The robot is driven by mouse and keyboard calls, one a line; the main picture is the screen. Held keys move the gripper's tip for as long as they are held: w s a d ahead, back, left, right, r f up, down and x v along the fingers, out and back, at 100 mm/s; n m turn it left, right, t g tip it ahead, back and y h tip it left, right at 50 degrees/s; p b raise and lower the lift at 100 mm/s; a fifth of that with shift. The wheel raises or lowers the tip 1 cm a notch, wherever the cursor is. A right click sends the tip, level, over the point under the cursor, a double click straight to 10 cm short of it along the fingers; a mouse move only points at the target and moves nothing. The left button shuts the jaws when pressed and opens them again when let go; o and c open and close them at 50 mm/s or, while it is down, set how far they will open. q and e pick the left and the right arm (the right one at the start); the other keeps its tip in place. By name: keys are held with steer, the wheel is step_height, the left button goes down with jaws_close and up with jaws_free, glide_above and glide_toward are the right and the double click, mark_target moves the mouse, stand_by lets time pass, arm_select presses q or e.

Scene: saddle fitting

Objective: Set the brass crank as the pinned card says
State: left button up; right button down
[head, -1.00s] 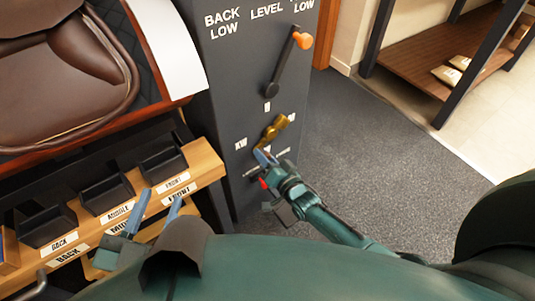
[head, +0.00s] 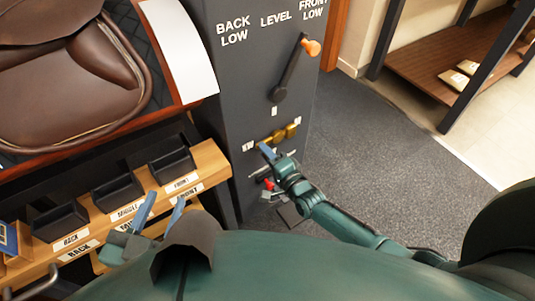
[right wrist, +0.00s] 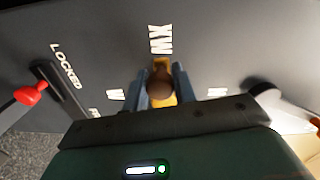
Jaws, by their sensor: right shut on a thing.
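The brass crank (head: 291,131) is on the front of the dark grey column, below the orange-knobbed lever. It lies slanted, low on the left and higher on the right. My right gripper (head: 264,149) is at its left end. In the right wrist view the fingers are shut on the crank's round knob (right wrist: 159,92), with the "XW" mark (right wrist: 160,40) just beyond it. Other marks flank the fingers; "W" (right wrist: 115,95) is on the left. My left gripper (head: 166,201) is open and empty by the wooden shelf. I see no readable pinned card.
The lever (head: 293,68) points up towards "FRONT LOW". A red-knobbed lever (right wrist: 30,94) sits by "LOCKED". Black bins (head: 115,193) line the wooden shelf, below a brown saddle (head: 80,75). The carpet (head: 385,165) to the right is clear.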

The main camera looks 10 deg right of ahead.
arm_select(q)
steer(key=shift+r, duration=0.15)
arm_select(e)
steer(key=shift+w+r, duration=0.1)
steer(key=shift+r, duration=0.1)
steer(key=c, duration=1.1)
jaws_free()
steer(key=shift+c, duration=0.2)
arm_select(q)
steer(key=shift+f, duration=0.2)
arm_select(e)
steer(key=shift+f, duration=0.1)
arm_select(q)
steer(key=g+p, duration=0.1)
steer(key=a+n+g+y+p, duration=0.1)
steer(key=p, duration=0.1)
steer(key=shift+s+y, duration=0.25)
steer(key=shift+y, duration=0.05)
arm_select(e)
steer(key=v, duration=1.3)
arm_select(q)
steer(key=shift+p, duration=0.3)
